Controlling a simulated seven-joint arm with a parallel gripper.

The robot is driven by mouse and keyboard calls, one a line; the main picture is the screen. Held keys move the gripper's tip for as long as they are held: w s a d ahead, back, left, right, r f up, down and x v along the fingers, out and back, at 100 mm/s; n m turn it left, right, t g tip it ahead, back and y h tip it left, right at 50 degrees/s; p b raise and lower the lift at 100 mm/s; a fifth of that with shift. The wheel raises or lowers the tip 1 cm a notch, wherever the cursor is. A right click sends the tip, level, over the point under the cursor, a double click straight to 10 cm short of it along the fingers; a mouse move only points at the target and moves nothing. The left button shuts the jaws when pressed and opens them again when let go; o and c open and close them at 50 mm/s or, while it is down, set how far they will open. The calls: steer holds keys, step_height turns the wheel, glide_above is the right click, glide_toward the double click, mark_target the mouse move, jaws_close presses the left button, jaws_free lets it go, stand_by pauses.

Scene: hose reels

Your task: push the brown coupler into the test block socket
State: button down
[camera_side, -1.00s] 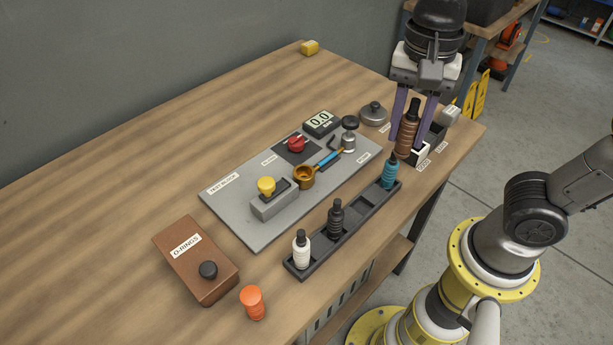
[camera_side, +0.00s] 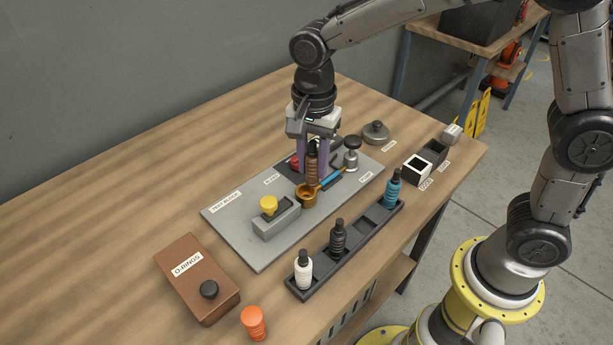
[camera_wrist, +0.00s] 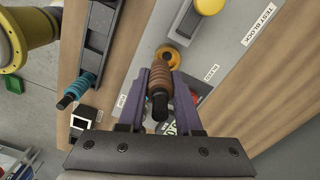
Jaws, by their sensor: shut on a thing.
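The brown coupler (camera_side: 312,160) is upright between the purple fingers of my gripper (camera_side: 312,165), which is shut on it. In the wrist view the coupler (camera_wrist: 160,85) sits between both fingers (camera_wrist: 160,95). Its lower end is over or close to the brass test block socket (camera_side: 307,194); whether it touches cannot be told. The socket's orange-brass ring shows just beyond the coupler in the wrist view (camera_wrist: 168,55). The socket is on the grey test block plate (camera_side: 245,243), with a blue-handled lever beside it.
A yellow knob (camera_side: 268,205) on a grey block and a metal valve (camera_side: 351,155) flank the socket. A black rack (camera_side: 323,274) holds white, black and teal couplers. An O-rings box (camera_side: 196,277) and an orange coupler (camera_side: 253,323) are at the front left.

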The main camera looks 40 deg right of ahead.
mark_target(307, 179)
steer(key=shift+w+a+f, duration=0.15)
steer(key=shift+w+f, duration=0.25)
steer(key=shift+f, duration=0.1)
steer(key=shift+w+f, duration=0.2)
steer(key=shift+f, duration=1.55)
steer(key=shift+f, duration=0.1)
steer(key=c, duration=0.6)
jaws_free()
